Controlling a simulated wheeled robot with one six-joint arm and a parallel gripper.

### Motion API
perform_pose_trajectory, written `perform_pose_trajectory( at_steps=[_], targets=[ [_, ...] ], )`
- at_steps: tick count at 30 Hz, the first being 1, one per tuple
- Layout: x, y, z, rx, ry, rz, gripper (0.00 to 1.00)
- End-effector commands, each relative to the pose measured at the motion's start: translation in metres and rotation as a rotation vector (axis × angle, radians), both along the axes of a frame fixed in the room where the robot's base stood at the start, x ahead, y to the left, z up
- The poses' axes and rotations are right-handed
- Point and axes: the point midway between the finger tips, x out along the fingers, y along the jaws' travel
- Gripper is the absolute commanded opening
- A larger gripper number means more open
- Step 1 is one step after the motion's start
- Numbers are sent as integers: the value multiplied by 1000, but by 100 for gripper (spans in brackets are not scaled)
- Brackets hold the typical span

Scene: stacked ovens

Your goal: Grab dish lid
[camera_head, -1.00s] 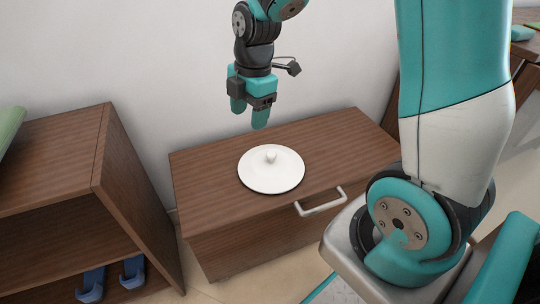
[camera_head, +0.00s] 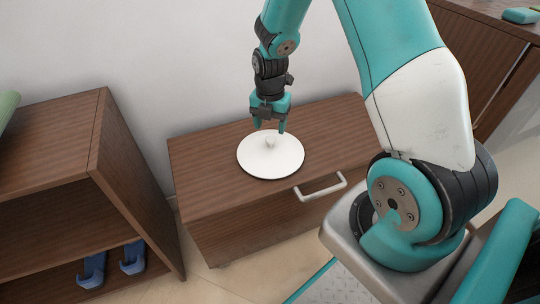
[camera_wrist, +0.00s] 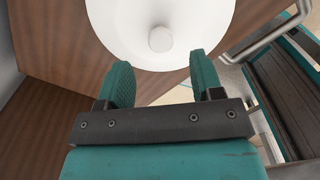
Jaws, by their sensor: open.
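The white round dish lid (camera_head: 262,160) lies on the brown wooden cabinet top, with a small round knob (camera_head: 270,142) at its centre. My gripper (camera_head: 270,128) points down just above the knob, toward the lid's far side. In the wrist view the lid (camera_wrist: 125,28) fills the top middle, and its knob (camera_wrist: 160,39) sits ahead of the open fingers (camera_wrist: 160,75), close to the line between them. The gap between the fingers is empty. I cannot tell the exact height left between fingertips and knob.
The low cabinet (camera_head: 205,195) has a white bar handle (camera_head: 320,188) on its front. An open wooden shelf (camera_head: 60,150) with blue objects (camera_head: 132,258) stands at the left. A white wall (camera_head: 180,60) is behind. The cabinet top around the lid is clear.

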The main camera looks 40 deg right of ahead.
Motion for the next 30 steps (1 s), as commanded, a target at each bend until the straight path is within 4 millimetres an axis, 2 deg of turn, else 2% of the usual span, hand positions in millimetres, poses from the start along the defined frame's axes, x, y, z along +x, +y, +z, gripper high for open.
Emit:
perform_pose_trajectory(
  at_steps=[8,15,23,26,30],
  targets=[
    [0,0,-20,0,0,-1,60],
    [-1,-1,-57,0,1,-1,60],
    [0,-1,-59,0,-1,-1,60],
    [0,-1,-59,0,-1,-1,40],
    [0,-1,-59,0,-1,-1,7]
  ],
)
